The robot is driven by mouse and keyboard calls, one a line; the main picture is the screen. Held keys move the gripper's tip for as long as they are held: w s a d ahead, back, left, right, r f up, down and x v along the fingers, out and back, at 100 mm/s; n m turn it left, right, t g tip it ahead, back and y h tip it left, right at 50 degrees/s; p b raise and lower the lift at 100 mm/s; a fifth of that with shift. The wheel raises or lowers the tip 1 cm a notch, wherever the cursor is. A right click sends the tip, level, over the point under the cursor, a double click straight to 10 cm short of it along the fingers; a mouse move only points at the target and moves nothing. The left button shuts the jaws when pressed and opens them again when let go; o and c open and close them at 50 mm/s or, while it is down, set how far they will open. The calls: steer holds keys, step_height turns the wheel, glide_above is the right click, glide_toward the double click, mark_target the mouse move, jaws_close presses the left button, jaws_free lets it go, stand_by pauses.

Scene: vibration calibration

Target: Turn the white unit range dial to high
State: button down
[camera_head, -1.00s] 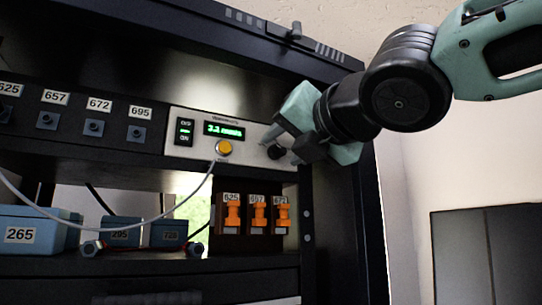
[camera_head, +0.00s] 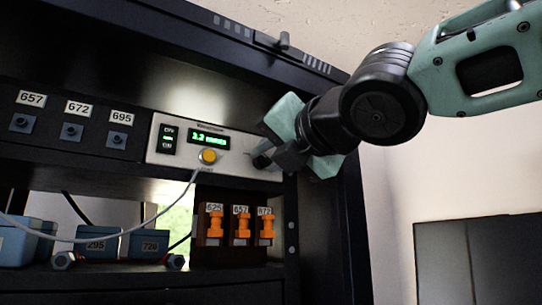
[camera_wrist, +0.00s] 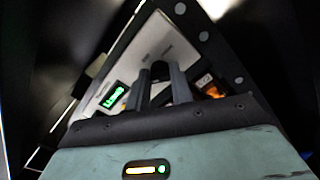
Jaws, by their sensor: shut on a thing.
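The white unit (camera_head: 227,166) is set in the dark rack, with a green lit display (camera_head: 208,140), a yellow-orange button (camera_head: 209,156) and a switch on its face. Its dark range dial (camera_head: 262,161) is at the right end, partly hidden by my gripper (camera_head: 268,153). My gripper is shut on the dial. In the wrist view the two fingers (camera_wrist: 161,88) stand on either side of the dark round dial (camera_wrist: 160,68). The dial's marks and pointer are too small or hidden to read.
Left of the unit are sockets labelled 657, 672 and 695 (camera_head: 117,140). Below it stand orange connectors (camera_head: 240,225) in a dark holder, and blue boxes (camera_head: 148,242). A grey cable (camera_head: 120,235) hangs from the unit's front. The rack's right post is close to my gripper.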

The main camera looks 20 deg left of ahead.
steer(key=m+b, duration=0.1)
steer(key=m, duration=0.5)
steer(key=shift+f, duration=0.15)
steer(key=m+b, duration=0.2)
steer(key=m, duration=0.3)
steer(key=shift+f+b, duration=0.15)
steer(key=shift+b, duration=0.15)
steer(key=m+b, duration=0.3)
steer(key=m, duration=0.3)
steer(key=shift+f+m+b, duration=0.1)
steer(key=shift+m+b, duration=0.2)
steer(key=shift+m, duration=0.1)
steer(key=m+b, duration=0.2)
steer(key=m, duration=0.3)
steer(key=shift+m, duration=0.3)
steer(key=c, duration=1.2)
jaws_free()
steer(key=shift+c, duration=0.2)
